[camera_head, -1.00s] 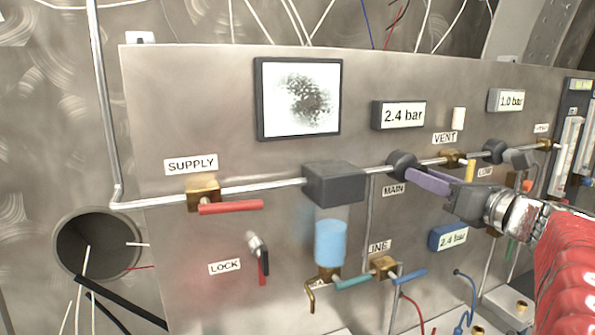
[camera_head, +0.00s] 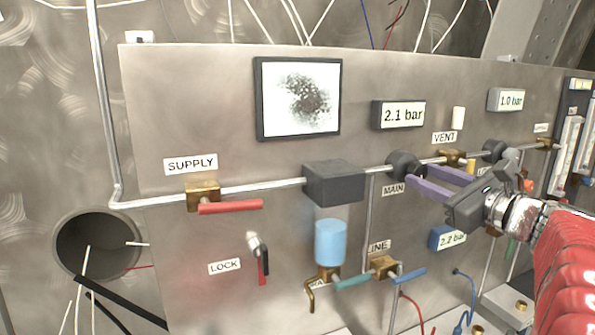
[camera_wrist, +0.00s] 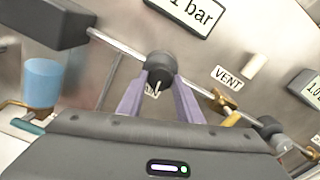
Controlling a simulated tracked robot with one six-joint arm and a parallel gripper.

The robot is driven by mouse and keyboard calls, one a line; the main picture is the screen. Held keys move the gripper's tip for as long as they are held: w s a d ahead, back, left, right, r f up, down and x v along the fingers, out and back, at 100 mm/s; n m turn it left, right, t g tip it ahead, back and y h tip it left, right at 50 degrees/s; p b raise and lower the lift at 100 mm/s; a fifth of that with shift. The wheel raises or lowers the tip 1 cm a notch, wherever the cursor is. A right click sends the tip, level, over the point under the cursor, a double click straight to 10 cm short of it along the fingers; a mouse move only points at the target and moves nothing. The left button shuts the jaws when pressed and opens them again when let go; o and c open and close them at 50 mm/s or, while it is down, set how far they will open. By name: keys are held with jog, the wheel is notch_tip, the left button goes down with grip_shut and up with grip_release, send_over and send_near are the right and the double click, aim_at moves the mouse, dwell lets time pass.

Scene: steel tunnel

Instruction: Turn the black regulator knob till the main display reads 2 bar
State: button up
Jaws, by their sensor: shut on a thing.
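The black regulator knob (camera_head: 404,164) sits on the pipe above the MAIN label (camera_head: 393,190). My gripper (camera_head: 428,178) has its purple fingers on either side of the knob and is shut on it. In the wrist view the knob (camera_wrist: 160,66) is between the tips of my gripper (camera_wrist: 158,82). The main display (camera_head: 402,115) above it reads 2.1 bar. In the wrist view this display (camera_wrist: 188,12) is cut off at the top. The fingers and wrist partly hide the panel to the right of the MAIN label.
A VENT valve (camera_head: 452,157) and a second black knob (camera_head: 494,150) are close on the right, under a 1.0 bar display (camera_head: 506,100). A blue display (camera_head: 447,238) below reads about 2.2 bar. A dark block with a blue bowl (camera_head: 331,242) is to the left.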

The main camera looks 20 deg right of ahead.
jog(key=shift+n, duration=0.9)
jog(key=o, duration=1)
jog(key=shift+o, duration=0.2)
jog(key=shift+s, duration=0.1)
jog(key=s, duration=1.3)
jog(key=shift+s+d, duration=0.2)
jog(key=shift+s, duration=0.1)
